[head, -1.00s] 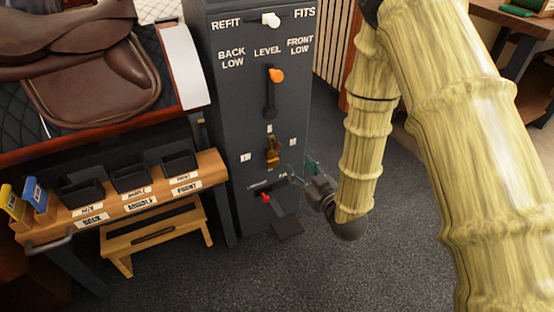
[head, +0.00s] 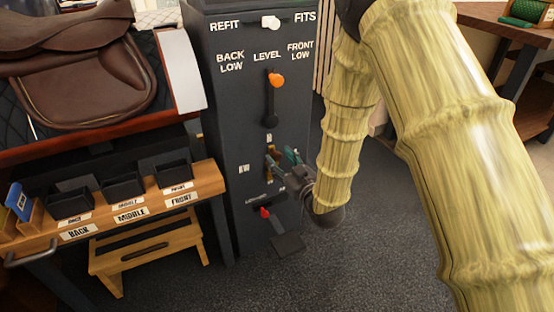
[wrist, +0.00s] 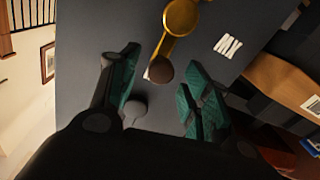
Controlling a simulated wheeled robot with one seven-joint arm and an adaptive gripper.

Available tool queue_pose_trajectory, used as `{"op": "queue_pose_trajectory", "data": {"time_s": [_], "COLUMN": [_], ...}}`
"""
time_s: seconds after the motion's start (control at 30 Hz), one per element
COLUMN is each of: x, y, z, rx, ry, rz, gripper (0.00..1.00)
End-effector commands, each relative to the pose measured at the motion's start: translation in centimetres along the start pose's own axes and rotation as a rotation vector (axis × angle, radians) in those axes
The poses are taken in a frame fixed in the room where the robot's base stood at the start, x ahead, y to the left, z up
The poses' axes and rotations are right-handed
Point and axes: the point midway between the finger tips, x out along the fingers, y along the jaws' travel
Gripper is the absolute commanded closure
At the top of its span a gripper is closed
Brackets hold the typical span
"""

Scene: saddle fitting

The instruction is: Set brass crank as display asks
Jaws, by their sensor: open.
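The brass crank (wrist: 181,22) is on the front of the dark cabinet (head: 228,110). In the wrist view its arm runs down to a dark brown knob (wrist: 163,72). The knob lies between the teal pads of my open gripper (wrist: 158,90), with visible gaps on both sides. In the head view my gripper (head: 288,162) is at the crank and hides most of it. Above it, an orange knob (head: 276,80) sits at the top of a slot under LEVEL, between BACK LOW and FRONT LOW. A white knob (head: 271,22) stands between REFIT and FITS.
A red-tipped lever (head: 265,212) sits just below my gripper. Left are a wooden rack (head: 150,210) with black bins marked BACK, MIDDLE and FRONT, a stool (head: 160,245) and a brown saddle (head: 90,80). The carpet right of the cabinet is clear.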

Motion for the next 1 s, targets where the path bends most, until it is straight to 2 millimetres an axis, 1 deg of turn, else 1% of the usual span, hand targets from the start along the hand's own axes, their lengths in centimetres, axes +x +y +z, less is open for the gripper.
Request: {"op": "queue_pose_trajectory", "data": {"time_s": [0.03,0.1,0.23,0.4,0.6,0.63,0.67,0.7,0.87,0.9,1.0], "x": [0.7,1.5,2.4,2.9,2.9,2.9,2.9,2.9,2.9,2.9,2.9], "y": [-0.1,-0.1,-0.1,-0.1,0.0,0.0,0.0,0.0,0.0,0.0,0.0], "z": [0.1,0.2,0.1,0.0,0.0,0.0,0.0,0.0,0.0,0.0,0.0], "rx": [-0.001,-0.001,0.001,0.001,0.001,0.001,0.001,0.001,0.001,0.001,0.001], "ry": [0.002,0.001,0.000,0.000,0.000,0.000,0.000,0.000,0.000,0.000,0.000], "rz": [0.000,0.000,-0.001,0.000,0.000,0.000,0.000,0.000,0.000,0.000,0.000], "gripper": [0.52,0.52,0.52,0.52,0.52,0.54,0.60,0.67,0.96,1.00,1.00]}}
